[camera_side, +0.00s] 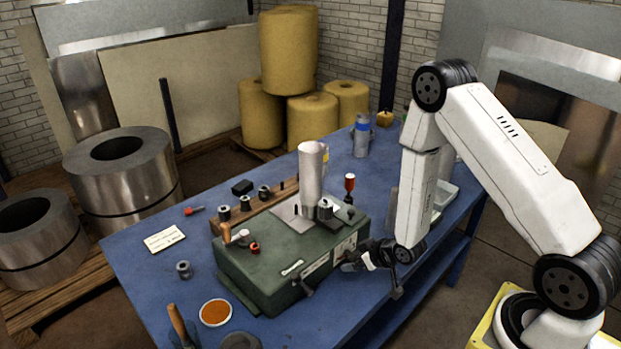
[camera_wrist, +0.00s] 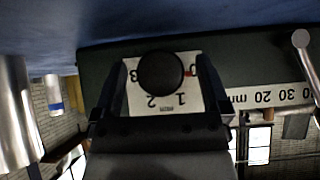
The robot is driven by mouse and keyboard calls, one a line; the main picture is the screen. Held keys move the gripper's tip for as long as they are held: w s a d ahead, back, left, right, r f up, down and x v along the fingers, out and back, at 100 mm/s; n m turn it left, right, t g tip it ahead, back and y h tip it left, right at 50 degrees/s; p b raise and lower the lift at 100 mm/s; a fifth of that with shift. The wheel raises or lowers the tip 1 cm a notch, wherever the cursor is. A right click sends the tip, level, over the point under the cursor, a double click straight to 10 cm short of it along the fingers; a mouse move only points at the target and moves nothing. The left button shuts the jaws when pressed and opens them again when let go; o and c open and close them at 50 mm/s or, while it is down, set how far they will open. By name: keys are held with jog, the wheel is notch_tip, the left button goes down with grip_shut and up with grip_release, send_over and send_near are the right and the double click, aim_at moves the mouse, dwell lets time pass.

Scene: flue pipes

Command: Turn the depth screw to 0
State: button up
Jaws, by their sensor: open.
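The depth screw's round black knob (camera_wrist: 160,73) shows end-on in the wrist view, in front of a white dial plate (camera_wrist: 190,108) with upside-down figures and "mm". A small red mark shows at the knob's right edge, beside a partly hidden figure that looks like 0. My gripper (camera_wrist: 161,80) is open, with one finger on each side of the knob; I cannot tell whether either touches it. In the side view my gripper (camera_side: 352,262) is at the front face of the green machine (camera_side: 255,270), and the knob is hidden there.
A silver pipe (camera_side: 311,172) stands upright on the machine. A lever (camera_wrist: 306,55) and a millimetre scale (camera_wrist: 268,97) are right of the dial in the wrist view. The blue table (camera_side: 135,270) also holds an orange dish (camera_side: 215,312) and a wooden-handled tool (camera_side: 178,322).

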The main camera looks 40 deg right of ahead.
jog(key=v, duration=0.7)
jog(key=shift+s+r, duration=0.1)
jog(key=shift+r, duration=0.05)
jog(key=shift+w+a+r+g+y, duration=0.25)
jog(key=shift+w+a+g+y, duration=0.1)
jog(key=shift+a+g+y, duration=0.3)
jog(key=shift+w+a+r+g+y, duration=0.35)
jog(key=shift+a+g+y, duration=0.15)
jog(key=shift+y, duration=0.25)
jog(key=shift+w+d+r+g+h, duration=0.25)
jog(key=shift+d+g, duration=0.1)
jog(key=shift+d, duration=0.2)
jog(key=shift+w+d+r+g+h, duration=0.15)
jog(key=shift+d+r+g+h, duration=0.15)
jog(key=shift+d, duration=0.3)
jog(key=shift+w+d+r+g+h, duration=0.2)
jog(key=shift+d+g, duration=0.2)
jog(key=shift+d, duration=0.15)
